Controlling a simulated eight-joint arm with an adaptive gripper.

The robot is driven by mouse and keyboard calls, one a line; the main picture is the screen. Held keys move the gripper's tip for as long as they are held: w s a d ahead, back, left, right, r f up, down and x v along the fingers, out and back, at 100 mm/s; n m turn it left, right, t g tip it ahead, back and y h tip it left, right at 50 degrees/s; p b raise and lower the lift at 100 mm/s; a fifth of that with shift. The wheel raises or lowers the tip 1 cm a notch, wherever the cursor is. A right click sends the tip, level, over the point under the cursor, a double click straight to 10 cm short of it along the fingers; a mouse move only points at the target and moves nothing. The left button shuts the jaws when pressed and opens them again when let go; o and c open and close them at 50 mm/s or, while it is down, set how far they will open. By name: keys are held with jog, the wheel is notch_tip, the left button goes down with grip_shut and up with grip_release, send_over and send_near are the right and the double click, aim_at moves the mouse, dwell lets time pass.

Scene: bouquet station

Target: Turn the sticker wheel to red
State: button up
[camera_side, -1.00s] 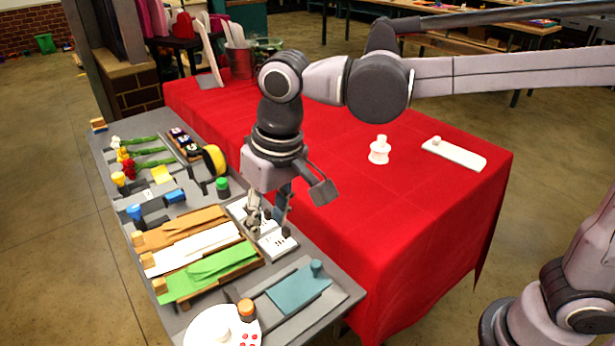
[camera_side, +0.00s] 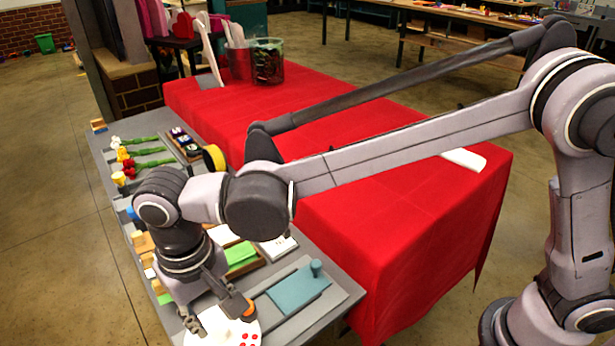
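The sticker wheel (camera_side: 232,332) is a white disc at the near end of the grey bench, cut off by the bottom edge of the picture. A cluster of red dots (camera_side: 249,339) shows on its right part. My gripper (camera_side: 203,325) hangs low over the wheel's left side, pointing down. One fingertip shows at the wheel's left edge. I cannot tell whether it touches the wheel or how far apart the fingers are.
A teal sheet (camera_side: 298,291) with a teal knob lies right of the wheel. Green paper (camera_side: 240,254) lies behind my gripper. Flowers (camera_side: 127,157) lie at the bench's far end. A red-covered table (camera_side: 370,240) stands to the right, with a glass container (camera_side: 267,62) at its back.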

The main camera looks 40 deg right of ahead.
aim_at(219, 328)
jog(key=shift+d+f, duration=0.1)
jog(key=shift+f, duration=2.05)
grip_shut()
jog(key=shift+n, duration=0.4)
jog(key=n, duration=0.3)
jog(key=shift+n, duration=2.5)
